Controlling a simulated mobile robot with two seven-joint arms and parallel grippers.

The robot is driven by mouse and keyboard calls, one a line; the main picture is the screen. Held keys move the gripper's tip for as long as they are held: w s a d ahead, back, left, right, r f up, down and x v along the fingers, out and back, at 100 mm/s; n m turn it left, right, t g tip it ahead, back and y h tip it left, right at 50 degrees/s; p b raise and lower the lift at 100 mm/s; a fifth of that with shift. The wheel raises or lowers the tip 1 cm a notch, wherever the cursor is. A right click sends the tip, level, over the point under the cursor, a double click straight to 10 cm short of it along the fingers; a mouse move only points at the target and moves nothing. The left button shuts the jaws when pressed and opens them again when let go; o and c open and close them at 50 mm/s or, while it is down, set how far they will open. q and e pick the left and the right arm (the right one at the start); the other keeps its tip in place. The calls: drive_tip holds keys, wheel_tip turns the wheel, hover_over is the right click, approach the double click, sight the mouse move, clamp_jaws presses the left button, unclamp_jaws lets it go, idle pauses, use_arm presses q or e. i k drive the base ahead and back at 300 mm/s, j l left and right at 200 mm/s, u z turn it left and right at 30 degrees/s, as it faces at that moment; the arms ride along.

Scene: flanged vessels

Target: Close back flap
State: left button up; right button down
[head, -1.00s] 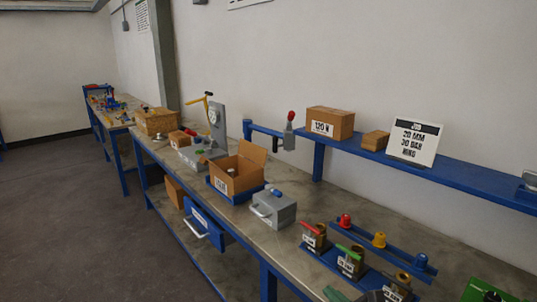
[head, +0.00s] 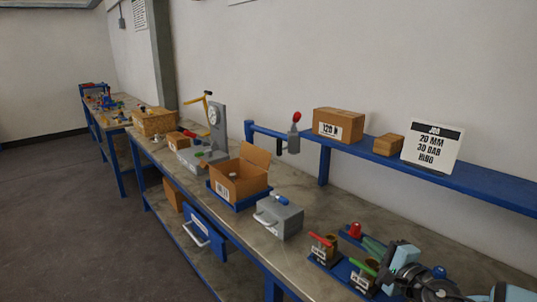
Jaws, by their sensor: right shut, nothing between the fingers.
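An open cardboard box (head: 232,189) stands on a blue tray (head: 250,202) in the middle of the workbench. Its back flap (head: 256,156) stands up, leaning a little outward above the rear right side. Something small and pale shows inside the box; its details are too small to tell. My right gripper (head: 372,247) is at the lower right, over the rack of valves, with its fingers shut and empty. It is well apart from the box, to the right and nearer to me. My left gripper is out of view.
A grey case (head: 280,217) with a handle stands between the box and my right gripper. A grey press-like stand (head: 217,130) is behind the box to the left. Valves (head: 324,248) crowd the lower right. A blue shelf (head: 370,152) runs along the wall.

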sight(261, 158)
drive_tip(key=i+j, duration=0.4)
drive_tip(key=i, duration=0.15)
drive_tip(key=i+j, duration=0.75)
drive_tip(key=i, duration=0.3)
